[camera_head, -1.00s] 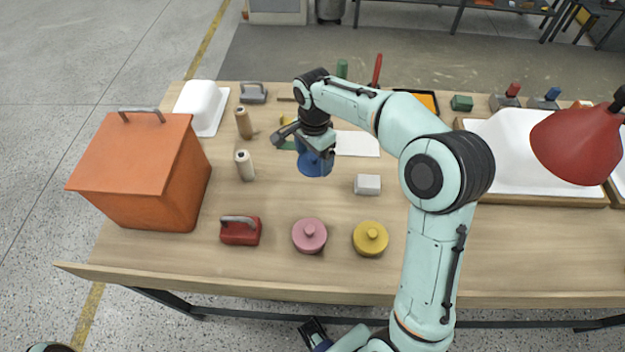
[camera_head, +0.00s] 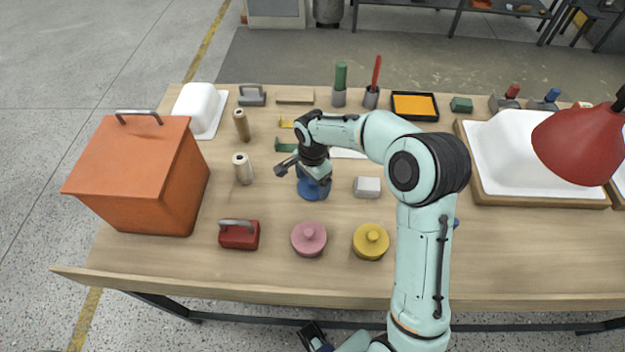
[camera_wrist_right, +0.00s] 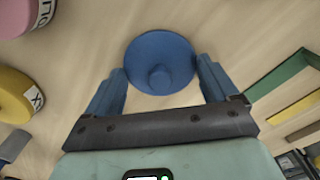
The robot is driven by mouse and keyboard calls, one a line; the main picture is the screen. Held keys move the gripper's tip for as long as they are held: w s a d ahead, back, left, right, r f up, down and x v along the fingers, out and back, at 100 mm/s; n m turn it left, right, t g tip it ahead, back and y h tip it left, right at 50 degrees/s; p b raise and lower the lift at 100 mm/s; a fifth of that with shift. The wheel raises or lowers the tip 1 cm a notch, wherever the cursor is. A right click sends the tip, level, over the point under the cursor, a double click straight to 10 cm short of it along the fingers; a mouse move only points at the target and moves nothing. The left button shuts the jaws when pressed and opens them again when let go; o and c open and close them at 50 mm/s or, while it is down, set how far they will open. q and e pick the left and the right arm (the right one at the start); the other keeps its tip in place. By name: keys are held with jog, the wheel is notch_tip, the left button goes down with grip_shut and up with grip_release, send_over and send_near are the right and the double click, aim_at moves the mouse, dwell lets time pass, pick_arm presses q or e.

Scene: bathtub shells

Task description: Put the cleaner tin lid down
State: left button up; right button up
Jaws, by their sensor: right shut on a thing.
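The blue cleaner tin lid (camera_head: 311,192), a round disc with a knob, is under my right gripper (camera_head: 314,181), just above or on the table; I cannot tell if it touches. In the right wrist view, the lid (camera_wrist_right: 160,63) lies between the two blue fingers of my right gripper (camera_wrist_right: 161,82), which is shut on it. A small blue piece (camera_head: 456,223) shows beside my right arm; the arm hides the rest. At the bottom edge, a cut-off dark and blue part may be my left gripper (camera_head: 318,342); its fingers are unclear.
A pink tin (camera_head: 309,239) and a yellow tin (camera_head: 371,241) stand in front. Bare wood lies between lid and tins.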

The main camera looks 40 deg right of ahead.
aim_at(312, 182)
jog(key=shift+f, duration=0.1)
jog(key=o, duration=0.8)
jog(key=shift+r, duration=0.35)
notch_tip(312, 182, up, 12)
jog(key=shift+f+p, duration=0.2)
jog(key=shift+p, duration=0.45)
jog(key=shift+f, duration=0.1)
